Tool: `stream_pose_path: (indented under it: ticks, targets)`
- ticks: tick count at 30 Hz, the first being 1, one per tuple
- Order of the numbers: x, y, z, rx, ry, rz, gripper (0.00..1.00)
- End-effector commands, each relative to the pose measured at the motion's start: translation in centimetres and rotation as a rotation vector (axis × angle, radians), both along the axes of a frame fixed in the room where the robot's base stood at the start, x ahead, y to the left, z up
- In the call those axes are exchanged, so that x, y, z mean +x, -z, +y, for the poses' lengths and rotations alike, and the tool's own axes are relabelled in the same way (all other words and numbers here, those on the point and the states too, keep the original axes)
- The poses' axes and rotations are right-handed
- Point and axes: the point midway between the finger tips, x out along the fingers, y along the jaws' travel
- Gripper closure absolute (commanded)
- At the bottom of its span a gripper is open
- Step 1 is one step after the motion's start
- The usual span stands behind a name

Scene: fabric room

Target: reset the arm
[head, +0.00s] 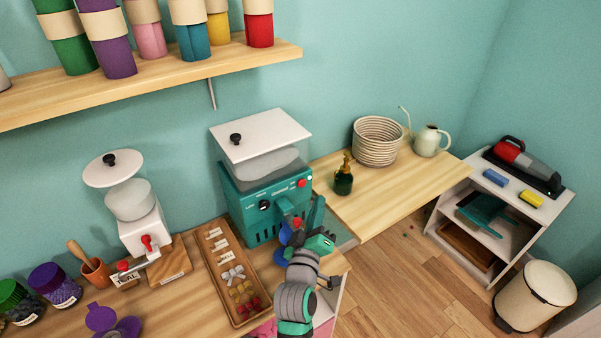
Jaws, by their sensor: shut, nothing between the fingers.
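My arm (296,298), grey with teal parts, reaches up from the bottom of the head view, right of centre. It ends in my gripper (322,242), in front of the teal machine (262,200) with a white lid, near the right end of the counter. My gripper is shut and holds nothing. The fingertips are small and hard to make out against the machine. I cannot tell whether they touch it.
A wooden tray (213,262) of small items lies left of my arm. A white grinder (143,228) stands farther left. A dark green bottle (343,182), a woven basket (377,142) and a watering can (430,141) stand on the right counter. Floor (400,275) at right is mostly clear.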

Motion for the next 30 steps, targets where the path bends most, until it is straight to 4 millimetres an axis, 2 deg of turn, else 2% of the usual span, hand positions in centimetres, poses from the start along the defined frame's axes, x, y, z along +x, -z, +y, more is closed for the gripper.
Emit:
stream_pose_path:
  ticks: [6,11,15,21,30]
  targets:
    - [-0.3,0.5,0.0,0.005,-0.004,0.004,1.00]
    - [-2.8,3.7,0.4,0.045,-0.032,0.027,1.00]
    - [-6.4,7.4,0.8,0.109,-0.068,0.052,1.00]
    - [-12.1,11.7,1.2,0.210,-0.108,0.085,1.00]
    - [-22.0,16.3,1.5,0.388,-0.144,0.137,1.00]
